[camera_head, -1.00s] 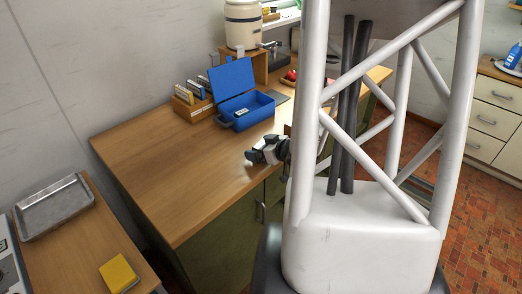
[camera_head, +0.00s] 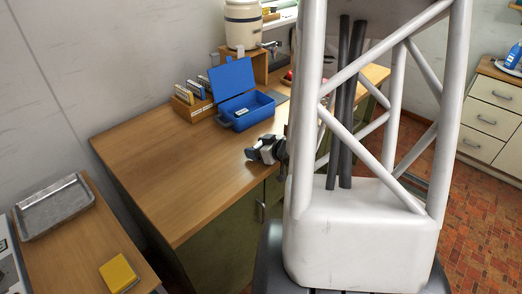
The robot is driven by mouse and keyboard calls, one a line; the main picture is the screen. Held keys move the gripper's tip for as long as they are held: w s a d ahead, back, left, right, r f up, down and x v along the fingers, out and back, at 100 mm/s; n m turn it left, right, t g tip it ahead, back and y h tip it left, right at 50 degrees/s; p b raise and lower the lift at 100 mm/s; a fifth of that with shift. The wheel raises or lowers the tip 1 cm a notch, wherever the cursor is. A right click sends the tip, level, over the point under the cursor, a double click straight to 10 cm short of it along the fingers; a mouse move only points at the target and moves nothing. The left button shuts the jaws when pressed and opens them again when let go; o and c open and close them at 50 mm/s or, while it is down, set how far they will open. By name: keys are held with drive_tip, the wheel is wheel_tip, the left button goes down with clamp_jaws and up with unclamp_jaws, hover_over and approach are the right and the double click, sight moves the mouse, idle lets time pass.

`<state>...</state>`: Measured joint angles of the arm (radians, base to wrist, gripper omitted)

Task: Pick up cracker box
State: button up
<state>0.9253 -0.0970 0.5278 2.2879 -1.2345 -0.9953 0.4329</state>
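I cannot pick out a cracker box for certain. A small yellow block or box (camera_head: 118,273) lies on the low side table at the lower left, too plain to identify. My gripper (camera_head: 253,155) is over the right front part of the wooden worktop, to the left of my white column. It is small and dark in this view, so its fingers cannot be read. Nothing clearly shows in it. The yellow block is far to its lower left.
An open blue case (camera_head: 246,110) with a small item inside stands on the worktop (camera_head: 165,165). Beside it is a wooden rack (camera_head: 193,106) of several small boxes. A cream dispenser (camera_head: 243,25) stands behind. A metal tray (camera_head: 54,206) lies at left. The worktop's left half is clear.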

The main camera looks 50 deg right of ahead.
drive_tip(key=c, duration=0.4)
drive_tip(key=shift+r, duration=5)
